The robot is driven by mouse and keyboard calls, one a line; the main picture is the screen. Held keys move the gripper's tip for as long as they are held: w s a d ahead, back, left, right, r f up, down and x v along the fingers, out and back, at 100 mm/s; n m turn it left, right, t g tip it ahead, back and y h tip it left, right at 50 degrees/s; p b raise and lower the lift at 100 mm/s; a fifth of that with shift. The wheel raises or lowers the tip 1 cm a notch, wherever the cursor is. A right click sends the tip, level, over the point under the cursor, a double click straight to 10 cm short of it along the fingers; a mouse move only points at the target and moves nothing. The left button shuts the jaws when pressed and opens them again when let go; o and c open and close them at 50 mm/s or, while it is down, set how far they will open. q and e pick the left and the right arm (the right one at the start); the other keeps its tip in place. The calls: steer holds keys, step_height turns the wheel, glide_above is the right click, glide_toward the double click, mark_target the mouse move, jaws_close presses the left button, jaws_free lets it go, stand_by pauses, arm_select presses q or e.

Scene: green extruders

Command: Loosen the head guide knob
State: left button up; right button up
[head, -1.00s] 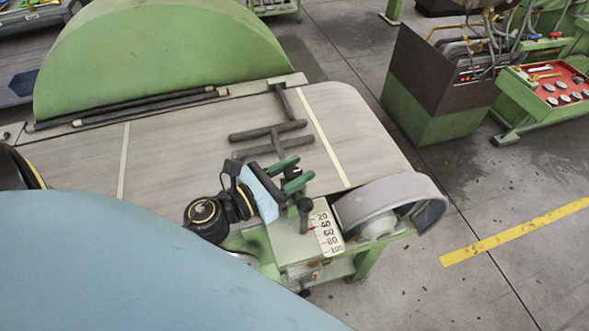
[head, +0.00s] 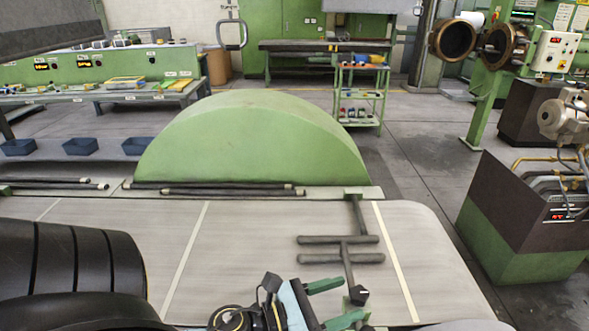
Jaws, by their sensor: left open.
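My left gripper (head: 347,300) is at the bottom edge of the head view, its two green fingers apart and pointing right. My right gripper is not in view.
A grey tabletop (head: 250,245) carries dark T-shaped bars (head: 340,258) just beyond the gripper. A green half-round guard (head: 250,145) stands behind, with dark rods (head: 230,190) along its foot. A green and brown cabinet (head: 525,220) stands at right, across open floor.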

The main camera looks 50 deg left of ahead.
arm_select(q)
steer(key=b+v, duration=0.3)
steer(key=v, duration=0.6)
steer(key=shift+d+r, duration=0.1)
